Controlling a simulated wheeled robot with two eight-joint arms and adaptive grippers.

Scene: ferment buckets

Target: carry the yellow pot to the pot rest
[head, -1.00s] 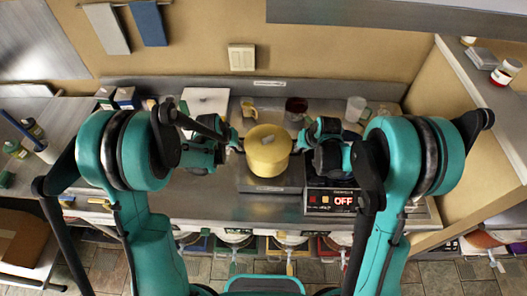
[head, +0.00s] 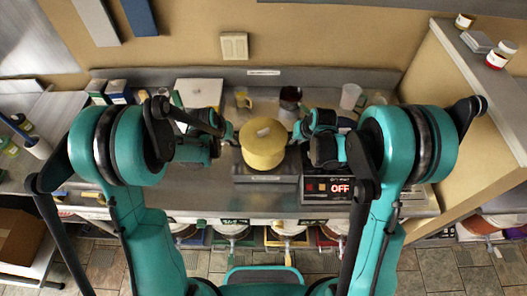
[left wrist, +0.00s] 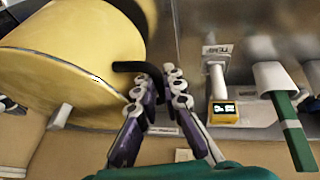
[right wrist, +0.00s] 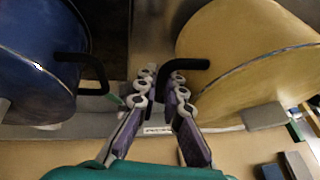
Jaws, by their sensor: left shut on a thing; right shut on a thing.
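The yellow pot (head: 263,148) with a pale lid knob is upright between my two grippers in the head view. Below it shows a grey block (head: 265,181) with a small label; whether the pot touches it, or whether it is the pot rest, I cannot tell. My left gripper (left wrist: 163,82) is shut on one dark handle (left wrist: 130,66) of the pot, which fills the upper left of the left wrist view (left wrist: 60,60). My right gripper (right wrist: 161,80) is shut on the opposite handle (right wrist: 192,64); the pot fills the right side there (right wrist: 255,60).
A blue pot (right wrist: 40,60) stands close beside my right gripper in the right wrist view. A control panel reading OFF (head: 328,188) is right of the block. Counter left of the block is clear.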

